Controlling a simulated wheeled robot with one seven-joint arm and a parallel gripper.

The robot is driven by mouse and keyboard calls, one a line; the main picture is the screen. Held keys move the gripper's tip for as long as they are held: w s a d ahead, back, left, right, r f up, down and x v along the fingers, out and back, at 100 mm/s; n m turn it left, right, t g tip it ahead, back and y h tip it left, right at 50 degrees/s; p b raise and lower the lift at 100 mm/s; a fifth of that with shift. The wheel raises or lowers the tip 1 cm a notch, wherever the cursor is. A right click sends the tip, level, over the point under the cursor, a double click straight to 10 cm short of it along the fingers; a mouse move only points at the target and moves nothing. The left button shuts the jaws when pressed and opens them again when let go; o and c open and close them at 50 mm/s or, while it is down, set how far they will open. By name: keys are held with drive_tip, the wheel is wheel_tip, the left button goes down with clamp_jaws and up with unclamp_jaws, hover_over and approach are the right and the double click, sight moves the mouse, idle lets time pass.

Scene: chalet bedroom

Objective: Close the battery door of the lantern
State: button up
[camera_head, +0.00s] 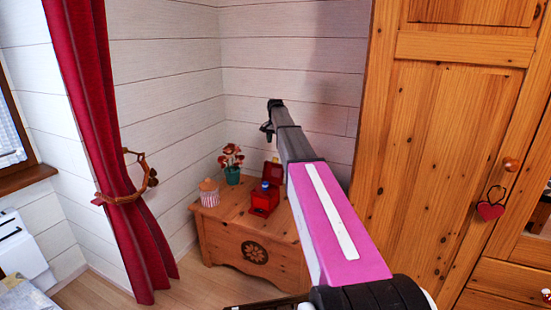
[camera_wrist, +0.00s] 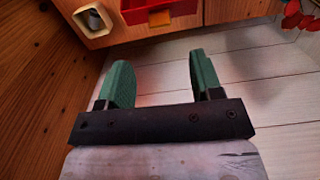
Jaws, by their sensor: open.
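The lantern appears to be the red, boxy object (camera_head: 264,202) with a blue part on top, standing on a wooden chest (camera_head: 225,215) in the corner. A red flap or panel stands up behind it. Its battery door is too small to make out surely. In the wrist view a red piece with a yellow strip (camera_wrist: 158,16) shows at the top edge, cut off by the frame. My gripper (camera_head: 268,128) is raised above the chest, in front of the white wall. In the wrist view its green fingers (camera_wrist: 160,65) are apart with nothing between them.
A potted plant (camera_head: 232,176) and a red-and-white striped jar (camera_head: 209,193) stand on the chest left of the red object. A tall wooden wardrobe (camera_head: 445,150) is at the right. A red curtain (camera_head: 105,130) hangs at the left.

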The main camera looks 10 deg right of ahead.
sight(275, 158)
wheel_tip(275, 158, down, 10)
drive_tip(key=shift+r, duration=0.25)
clamp_jaws()
